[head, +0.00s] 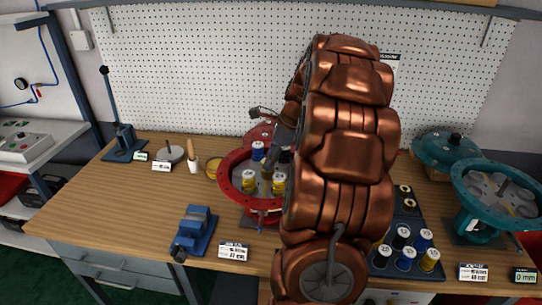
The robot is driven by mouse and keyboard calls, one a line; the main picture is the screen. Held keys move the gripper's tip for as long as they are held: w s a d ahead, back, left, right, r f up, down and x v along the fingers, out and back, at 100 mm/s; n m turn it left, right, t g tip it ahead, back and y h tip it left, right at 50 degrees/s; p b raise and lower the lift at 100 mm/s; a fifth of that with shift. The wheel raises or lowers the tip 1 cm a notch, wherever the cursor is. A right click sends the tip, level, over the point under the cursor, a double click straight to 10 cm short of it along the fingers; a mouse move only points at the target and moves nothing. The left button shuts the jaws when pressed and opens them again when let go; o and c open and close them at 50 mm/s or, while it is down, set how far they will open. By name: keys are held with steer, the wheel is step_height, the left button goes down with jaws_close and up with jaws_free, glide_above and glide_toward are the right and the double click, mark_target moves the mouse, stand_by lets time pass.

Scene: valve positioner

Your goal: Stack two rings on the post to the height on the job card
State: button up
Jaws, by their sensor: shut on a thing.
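My gripper (272,165) reaches down over the red round housing (226,186), partly hidden by my copper arm. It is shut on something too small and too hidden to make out. Inside the housing stand a blue-sided ring (258,151) and yellow-sided rings, one at the left (249,182) and one at the right (279,184). The housing's middle and right side are covered. A job card (233,251) at the front edge seems to read 47 mm. A dark tray (420,211) at the right holds several numbered blue, yellow and dark rings.
A teal round housing (462,198) with an upright post (503,187) stands at the far right, near another card (473,272) and a 0 mm display (525,275). A blue vise (196,230) stands front left. Bare bench (120,205) lies left of it.

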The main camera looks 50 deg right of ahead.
steer(key=shift+f, duration=0.3)
steer(key=o, duration=1.2)
steer(key=shift+o, duration=0.2)
steer(key=v, duration=1.2)
